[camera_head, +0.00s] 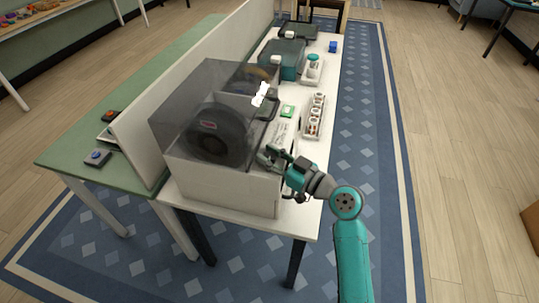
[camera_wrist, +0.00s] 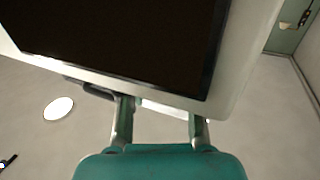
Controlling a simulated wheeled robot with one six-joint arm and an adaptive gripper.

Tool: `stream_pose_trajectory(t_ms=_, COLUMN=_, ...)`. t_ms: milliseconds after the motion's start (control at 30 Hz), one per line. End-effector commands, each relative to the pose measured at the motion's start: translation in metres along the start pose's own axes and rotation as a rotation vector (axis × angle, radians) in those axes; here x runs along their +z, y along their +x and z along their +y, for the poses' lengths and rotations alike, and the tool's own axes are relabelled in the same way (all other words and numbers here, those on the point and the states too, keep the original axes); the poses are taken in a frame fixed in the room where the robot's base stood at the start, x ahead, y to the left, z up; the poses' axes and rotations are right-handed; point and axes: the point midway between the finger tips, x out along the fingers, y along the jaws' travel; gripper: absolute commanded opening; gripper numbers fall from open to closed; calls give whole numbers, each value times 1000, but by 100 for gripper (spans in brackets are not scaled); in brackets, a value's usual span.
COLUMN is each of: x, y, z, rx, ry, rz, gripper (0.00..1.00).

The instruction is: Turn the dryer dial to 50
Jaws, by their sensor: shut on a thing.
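The dryer (camera_head: 225,185) is a pale box with a smoky clear lid, at the near end of the white table. Dark spools sit under the lid. My gripper (camera_head: 275,156) is at the dryer's right-hand face in the head view. In the wrist view, my gripper's fingers (camera_wrist: 160,122) stand apart on either side of a pale piece (camera_wrist: 168,109), which I take to be the dial. It sits just below a dark panel (camera_wrist: 120,40) with a light frame. The dial is mostly hidden, and I cannot read its marks or setting.
The white table (camera_head: 296,222) holds a tray of small parts (camera_head: 314,118), a green item (camera_head: 288,111), a teal case (camera_head: 283,60) and a blue block (camera_head: 333,46) beyond the dryer. A green table (camera_head: 75,150) stands left.

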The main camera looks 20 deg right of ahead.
Motion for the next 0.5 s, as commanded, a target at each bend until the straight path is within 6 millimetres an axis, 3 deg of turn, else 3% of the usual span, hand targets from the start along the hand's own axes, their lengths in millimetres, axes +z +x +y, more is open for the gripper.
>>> stream_pose_trajectory(t_ms=500, x=0, y=0, z=0, rx=200, ry=0, rz=0, gripper=0)
